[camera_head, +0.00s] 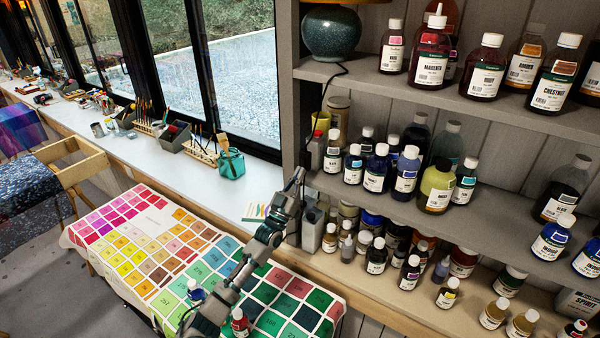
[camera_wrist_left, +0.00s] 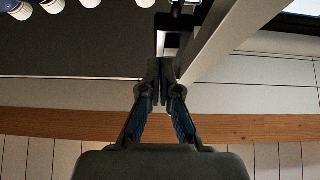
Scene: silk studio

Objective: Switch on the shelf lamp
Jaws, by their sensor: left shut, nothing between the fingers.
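The shelf lamp (camera_head: 332,35) has a speckled teal round base on the upper shelf. Only the lower rim of its shade shows at the top edge, and I cannot tell whether it is lit. Its dark cord (camera_head: 312,95) drops over the shelf front and down beside the upright. My left gripper (camera_head: 297,178) is raised at the lower part of the upright, close to the cord. In the left wrist view its fingertips (camera_wrist_left: 161,68) are together and empty, just below a dark fitting with a pale part (camera_wrist_left: 177,25). I cannot tell whether that is the switch or whether they touch. My right gripper is out of view.
Shelves (camera_head: 400,85) full of bottles stand right of the gripper. Small bottles (camera_head: 376,255) crowd the lower ledge close by. A white window counter (camera_head: 180,155) holds a teal brush jar (camera_head: 231,165). A colour chart table (camera_head: 165,245) lies below my left arm.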

